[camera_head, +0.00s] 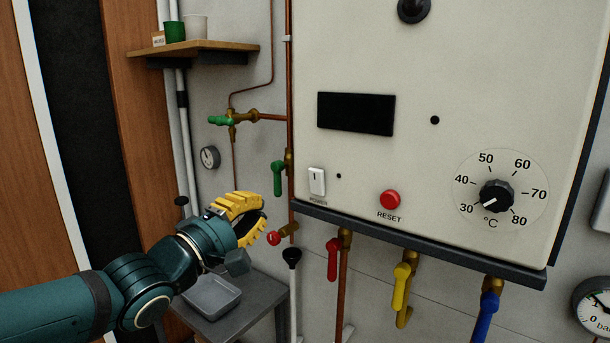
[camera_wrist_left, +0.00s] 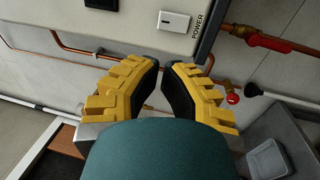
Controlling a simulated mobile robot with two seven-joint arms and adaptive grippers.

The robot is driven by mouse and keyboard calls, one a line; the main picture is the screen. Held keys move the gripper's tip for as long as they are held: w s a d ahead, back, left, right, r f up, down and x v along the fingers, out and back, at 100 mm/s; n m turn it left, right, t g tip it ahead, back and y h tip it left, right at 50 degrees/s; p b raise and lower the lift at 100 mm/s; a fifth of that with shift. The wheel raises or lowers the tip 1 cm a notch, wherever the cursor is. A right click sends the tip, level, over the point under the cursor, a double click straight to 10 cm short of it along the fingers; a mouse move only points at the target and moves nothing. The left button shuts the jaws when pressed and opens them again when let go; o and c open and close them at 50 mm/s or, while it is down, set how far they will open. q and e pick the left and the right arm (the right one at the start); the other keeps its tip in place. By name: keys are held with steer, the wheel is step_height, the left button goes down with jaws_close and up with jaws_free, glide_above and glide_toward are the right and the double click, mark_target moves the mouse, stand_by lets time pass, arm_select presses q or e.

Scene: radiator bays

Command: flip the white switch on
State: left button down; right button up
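The white switch (camera_head: 317,181) is a small upright rocker on the lower left of the pale boiler panel, above the word POWER. In the left wrist view the switch (camera_wrist_left: 174,21) lies sideways near the top, beyond the fingertips. A small dark dot (camera_head: 339,176) beside it shows no light. My left gripper (camera_head: 264,214) has yellow ribbed fingers and is below and left of the switch, apart from it. In the left wrist view its fingertips (camera_wrist_left: 161,65) almost meet, with nothing held between them. My right gripper is not in view.
A green-handled valve (camera_head: 278,178) on a copper pipe stands just left of the switch. A red-knobbed valve (camera_head: 274,238) is close to my fingers. A red RESET button (camera_head: 390,199) and a dial (camera_head: 496,196) are farther right. A grey tray (camera_head: 212,296) sits below.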

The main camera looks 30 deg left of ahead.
mark_target(311, 170)
arm_select(q)
steer(key=w, duration=0.4)
steer(key=w+r, duration=0.1)
steer(key=w, duration=0.4)
steer(key=w+d+r, duration=0.1)
steer(key=w, duration=0.3)
steer(key=shift+w+r+p, duration=0.1)
steer(key=shift+w+p, duration=0.3)
steer(key=shift+w+d+r, duration=0.1)
steer(key=shift+w+r, duration=0.05)
steer(key=shift+w, duration=0.2)
steer(key=shift+r, duration=0.2)
